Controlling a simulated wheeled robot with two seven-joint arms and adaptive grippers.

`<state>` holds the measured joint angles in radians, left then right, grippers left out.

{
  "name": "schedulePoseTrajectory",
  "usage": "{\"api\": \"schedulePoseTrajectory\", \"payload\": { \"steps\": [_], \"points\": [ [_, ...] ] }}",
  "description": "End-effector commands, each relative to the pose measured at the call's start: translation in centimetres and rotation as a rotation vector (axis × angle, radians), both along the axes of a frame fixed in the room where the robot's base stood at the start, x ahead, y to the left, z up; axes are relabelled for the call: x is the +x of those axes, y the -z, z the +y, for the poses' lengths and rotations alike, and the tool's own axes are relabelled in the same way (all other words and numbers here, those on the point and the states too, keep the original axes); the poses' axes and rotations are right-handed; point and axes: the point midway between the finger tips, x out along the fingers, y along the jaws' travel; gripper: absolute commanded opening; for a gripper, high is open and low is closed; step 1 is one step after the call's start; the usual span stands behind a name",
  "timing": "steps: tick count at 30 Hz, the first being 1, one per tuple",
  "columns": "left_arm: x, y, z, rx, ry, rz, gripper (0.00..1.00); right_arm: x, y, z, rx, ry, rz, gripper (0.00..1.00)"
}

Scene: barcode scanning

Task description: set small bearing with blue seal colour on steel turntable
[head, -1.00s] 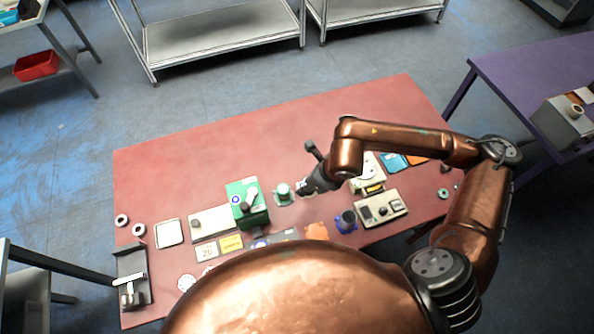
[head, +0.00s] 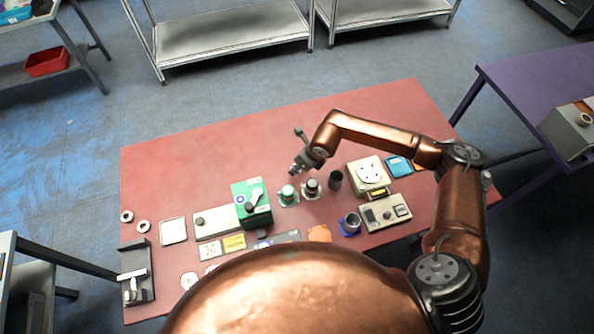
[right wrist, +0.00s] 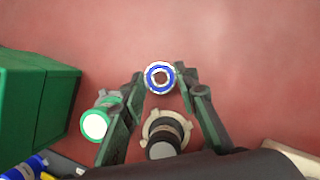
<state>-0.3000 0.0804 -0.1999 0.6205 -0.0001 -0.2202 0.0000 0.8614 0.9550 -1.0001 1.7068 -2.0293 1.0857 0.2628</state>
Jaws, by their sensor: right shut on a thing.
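In the right wrist view, my right gripper (right wrist: 160,82) is shut on a small bearing (right wrist: 160,77) with a blue seal ring and a pale metal rim. The bearing sits between the fingertips, over bare red table. In the head view, my right gripper (head: 295,168) is just behind the green-topped round stand; the bearing is too small to make out there. A cream unit with a pale round disc (head: 371,171) stands to the gripper's right and may be the turntable; I cannot tell that it is steel. My left gripper is not in view.
A green-topped stand (head: 289,196) and a black-topped stand (head: 312,187) are close in front of the gripper. A dark cup (head: 336,180), a green box (head: 252,204) and a blue-based cup (head: 350,223) stand nearby. The back of the red table (head: 230,145) is clear.

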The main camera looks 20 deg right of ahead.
Motion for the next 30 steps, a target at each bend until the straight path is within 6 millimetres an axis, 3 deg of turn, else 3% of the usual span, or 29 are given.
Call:
{"api": "schedulePoseTrajectory", "payload": {
  "steps": [6, 17, 18, 25, 30],
  "points": [
    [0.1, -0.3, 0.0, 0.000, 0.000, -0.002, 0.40, 0.1, 2.9, 0.0, 0.000, 0.001, 0.003, 0.03],
    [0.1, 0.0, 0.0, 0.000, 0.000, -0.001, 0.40, 0.1, 3.5, 0.0, 0.000, 0.001, 0.001, 0.03],
    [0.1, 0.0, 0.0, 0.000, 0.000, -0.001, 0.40, 0.1, 3.6, -0.1, 0.000, 0.001, 0.001, 0.28],
    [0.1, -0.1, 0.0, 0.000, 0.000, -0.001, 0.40, 0.1, 3.5, -0.1, -0.001, 0.001, 0.000, 0.44],
    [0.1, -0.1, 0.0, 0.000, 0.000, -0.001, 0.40, 0.1, 3.4, -0.1, -0.001, 0.002, 0.001, 0.45]
  ]
}}
